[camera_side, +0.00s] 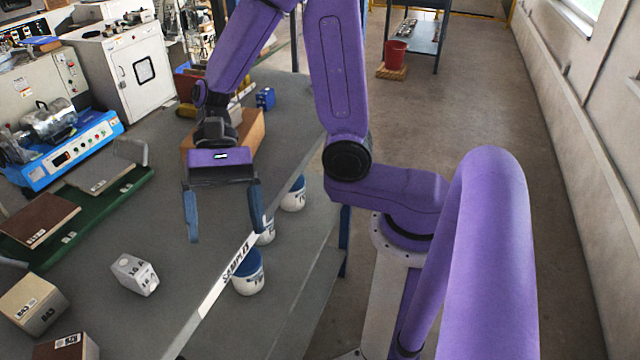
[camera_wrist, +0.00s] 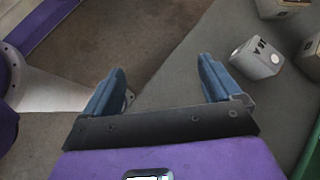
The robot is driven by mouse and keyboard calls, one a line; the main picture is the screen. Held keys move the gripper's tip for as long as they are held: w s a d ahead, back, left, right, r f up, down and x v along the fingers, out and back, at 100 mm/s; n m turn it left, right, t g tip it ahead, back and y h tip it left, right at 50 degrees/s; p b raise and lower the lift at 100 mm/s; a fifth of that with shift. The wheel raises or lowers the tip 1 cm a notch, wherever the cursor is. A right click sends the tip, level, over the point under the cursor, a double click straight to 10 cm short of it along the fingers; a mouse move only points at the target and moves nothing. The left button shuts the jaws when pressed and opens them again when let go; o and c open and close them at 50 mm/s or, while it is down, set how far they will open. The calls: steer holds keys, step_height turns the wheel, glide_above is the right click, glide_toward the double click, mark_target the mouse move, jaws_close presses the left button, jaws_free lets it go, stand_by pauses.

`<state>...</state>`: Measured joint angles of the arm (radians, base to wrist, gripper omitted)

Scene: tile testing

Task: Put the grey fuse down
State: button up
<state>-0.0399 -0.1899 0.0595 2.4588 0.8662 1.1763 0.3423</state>
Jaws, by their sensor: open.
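The grey fuse (camera_side: 134,274), a small light-grey block marked "16 A", rests on the grey table in the front left of the side view. In the wrist view the fuse (camera_wrist: 257,60) shows at the upper right, outside the jaws. My gripper (camera_side: 226,236) is open and empty, above the table to the right of the fuse and apart from it. Both fingers (camera_wrist: 161,66) show in the wrist view with nothing between them, only floor and the table edge beyond.
A white "SAMPLES" strip (camera_side: 228,273) runs along the table. Tan (camera_side: 36,305) and brown (camera_side: 68,348) blocks sit front left. A green tray (camera_side: 75,232) with tiles lies behind. A cardboard-coloured box (camera_side: 250,132) stands behind my gripper.

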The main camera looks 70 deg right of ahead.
steer(key=s+d+n+t+h, duration=0.5)
steer(key=s+d+n, duration=0.5)
steer(key=n, duration=1)
steer(key=d+h, duration=0.2)
steer(key=shift+s+d+f+n+t+h, duration=0.2)
steer(key=shift+d+n+t+h, duration=0.1)
steer(key=shift+d+h, duration=0.1)
